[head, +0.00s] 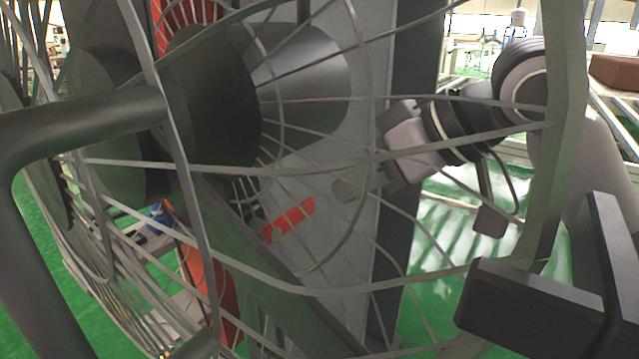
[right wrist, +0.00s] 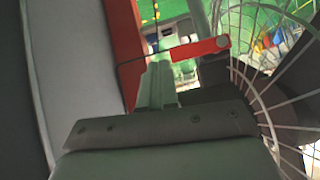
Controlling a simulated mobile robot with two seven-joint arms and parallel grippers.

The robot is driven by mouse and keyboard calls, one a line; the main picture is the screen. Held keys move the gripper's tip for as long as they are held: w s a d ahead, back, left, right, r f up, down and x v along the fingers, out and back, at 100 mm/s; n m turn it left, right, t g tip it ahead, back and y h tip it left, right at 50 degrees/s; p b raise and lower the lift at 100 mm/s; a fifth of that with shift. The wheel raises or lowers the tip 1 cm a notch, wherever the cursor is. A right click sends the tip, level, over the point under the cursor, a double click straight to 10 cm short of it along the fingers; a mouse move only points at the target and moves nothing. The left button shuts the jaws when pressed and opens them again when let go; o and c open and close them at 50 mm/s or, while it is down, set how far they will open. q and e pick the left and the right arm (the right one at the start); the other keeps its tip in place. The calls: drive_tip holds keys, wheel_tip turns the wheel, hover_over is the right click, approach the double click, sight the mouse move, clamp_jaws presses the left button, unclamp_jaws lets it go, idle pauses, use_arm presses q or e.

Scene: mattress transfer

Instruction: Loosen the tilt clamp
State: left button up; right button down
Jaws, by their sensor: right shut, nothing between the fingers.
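The tilt clamp shows as a red lever (head: 290,220), seen through the wire cage in the head view. In the right wrist view the red lever (right wrist: 200,48) lies across the top, just ahead and to the right of my fingertips. My right gripper (head: 340,189) reaches in from the right behind the cage wires. Its fingers (right wrist: 158,72) are shut and empty, close to the lever. I cannot tell whether they touch it. My left gripper is not in view.
The curved wire cage (head: 185,168) fills much of the head view, around a dark conical hub (head: 300,75). A thick dark tube (head: 80,128) crosses the left side. A dark block (head: 530,305) is at the lower right. The green floor (head: 450,250) shows beyond.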

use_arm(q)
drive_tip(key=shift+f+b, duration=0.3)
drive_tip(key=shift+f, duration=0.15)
use_arm(e)
drive_tip(key=s+d+r+n+h, duration=0.1)
drive_tip(key=s+r, duration=0.4)
drive_tip(key=r, duration=0.6)
drive_tip(key=shift+d+r, duration=0.2)
drive_tip(key=shift+r, duration=0.05)
drive_tip(key=shift+f, duration=0.1)
use_arm(q)
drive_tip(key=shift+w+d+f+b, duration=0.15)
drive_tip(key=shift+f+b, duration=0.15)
drive_tip(key=shift+b, duration=0.4)
use_arm(e)
drive_tip(key=s+d+f+x, duration=0.1)
drive_tip(key=f+x, duration=0.1)
drive_tip(key=x, duration=1)
drive_tip(key=shift+f, duration=0.2)
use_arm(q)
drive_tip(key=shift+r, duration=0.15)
use_arm(e)
drive_tip(key=shift+w+d, duration=0.1)
use_arm(q)
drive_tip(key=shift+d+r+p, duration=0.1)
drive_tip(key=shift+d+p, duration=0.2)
drive_tip(key=shift+p, duration=0.2)
use_arm(e)
drive_tip(key=shift+w+d+f, duration=0.1)
drive_tip(key=shift+d, duration=0.05)
